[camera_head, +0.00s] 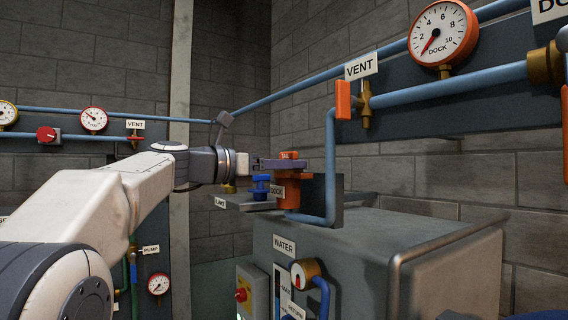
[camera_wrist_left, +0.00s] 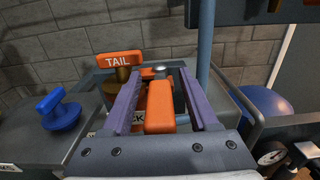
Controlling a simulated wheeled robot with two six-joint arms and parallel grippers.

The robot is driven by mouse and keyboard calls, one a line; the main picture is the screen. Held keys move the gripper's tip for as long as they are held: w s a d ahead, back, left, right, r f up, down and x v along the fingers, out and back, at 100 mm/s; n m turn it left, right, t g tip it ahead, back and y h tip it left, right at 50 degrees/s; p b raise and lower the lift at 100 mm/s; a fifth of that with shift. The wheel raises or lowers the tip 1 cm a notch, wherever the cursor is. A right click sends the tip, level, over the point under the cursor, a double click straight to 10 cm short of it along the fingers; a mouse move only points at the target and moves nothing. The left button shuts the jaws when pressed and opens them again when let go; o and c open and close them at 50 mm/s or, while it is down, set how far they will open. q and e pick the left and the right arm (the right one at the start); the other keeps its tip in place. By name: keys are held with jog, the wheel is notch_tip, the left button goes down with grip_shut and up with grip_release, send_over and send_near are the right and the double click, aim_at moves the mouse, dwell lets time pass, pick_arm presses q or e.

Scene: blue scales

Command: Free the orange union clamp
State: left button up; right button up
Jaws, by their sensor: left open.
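My left gripper (camera_head: 288,165) reaches in from the left above the grey cabinet. In the left wrist view its two purple fingers (camera_wrist_left: 158,76) are open, one on each side of an orange block (camera_wrist_left: 160,108), which looks like part of the orange union clamp. I cannot tell whether the fingers touch it. My right gripper is not in view.
A blue knob (camera_wrist_left: 61,112) stands left of the gripper, close by in the head view (camera_head: 261,187). A vertical blue pipe (camera_head: 331,165) rises just right of the fitting. An orange VENT handle (camera_head: 343,100) and a gauge (camera_head: 443,34) are on the right wall. The cabinet top (camera_head: 375,228) is clear.

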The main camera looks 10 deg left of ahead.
pick_arm(q)
jog(key=shift+c, duration=0.3)
grip_shut()
dwell(1.1)
